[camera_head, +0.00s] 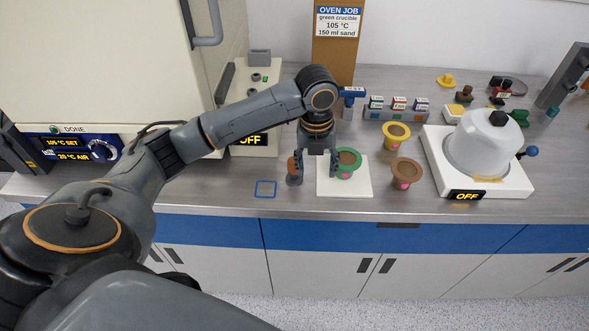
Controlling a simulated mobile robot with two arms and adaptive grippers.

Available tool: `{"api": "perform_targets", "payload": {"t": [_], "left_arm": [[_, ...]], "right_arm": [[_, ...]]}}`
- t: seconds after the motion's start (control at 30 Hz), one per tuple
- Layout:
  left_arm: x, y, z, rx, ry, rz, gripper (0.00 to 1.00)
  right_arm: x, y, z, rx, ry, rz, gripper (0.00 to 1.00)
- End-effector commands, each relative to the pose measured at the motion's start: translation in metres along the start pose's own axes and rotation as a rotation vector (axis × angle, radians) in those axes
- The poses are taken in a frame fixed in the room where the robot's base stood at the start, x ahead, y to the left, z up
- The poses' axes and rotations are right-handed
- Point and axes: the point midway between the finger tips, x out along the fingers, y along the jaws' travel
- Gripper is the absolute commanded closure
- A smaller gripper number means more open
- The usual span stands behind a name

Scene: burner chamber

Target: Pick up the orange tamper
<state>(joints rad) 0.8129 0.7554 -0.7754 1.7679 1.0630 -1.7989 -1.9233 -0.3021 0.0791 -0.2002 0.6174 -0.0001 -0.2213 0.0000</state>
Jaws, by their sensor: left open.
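The right finger is in front of the left edge of a green crucible (349,163) on a white square plate (345,189). My right gripper is not in view.
A yellow crucible (396,136) and a brown crucible (405,173) stand right of the plate. A white domed device (484,145) marked OFF is farther right. Several small coloured pieces stand behind it. A blue square outline (265,189) marks clear bench at left.

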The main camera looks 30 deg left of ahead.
Motion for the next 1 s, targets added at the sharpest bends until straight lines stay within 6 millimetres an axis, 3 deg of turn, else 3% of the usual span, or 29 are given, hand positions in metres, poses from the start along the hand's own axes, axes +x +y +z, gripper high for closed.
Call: {"api": "perform_targets", "payload": {"t": [0.03,0.1,0.2,0.33,0.47,0.8,1.0], "left_arm": [[-0.024,0.012,0.02,0.068,-0.008,0.02,0.42],[-0.047,0.026,0.035,0.162,0.006,0.038,0.42],[-0.072,0.04,0.047,0.26,0.025,0.046,0.42],[-0.087,0.05,0.054,0.327,0.041,0.046,0.42],[-0.077,0.053,0.054,0.344,0.048,0.046,0.42],[-0.016,0.056,0.052,0.343,0.045,0.045,0.42],[-0.003,0.056,0.052,0.343,0.045,0.046,0.42]], "right_arm": [[-0.001,0.001,-0.003,0.0,0.004,0.001,0.6],[-0.001,0.001,-0.004,0.0,0.007,0.001,0.6],[-0.001,0.001,-0.005,0.0,0.009,0.001,0.6],[-0.002,0.001,-0.005,0.0,0.009,0.001,0.6],[-0.006,0.001,-0.005,0.0,0.008,0.001,0.6],[-0.017,0.002,-0.006,0.0,0.008,0.002,0.6],[-0.022,0.002,-0.006,0.0,0.007,0.002,0.6]]}}
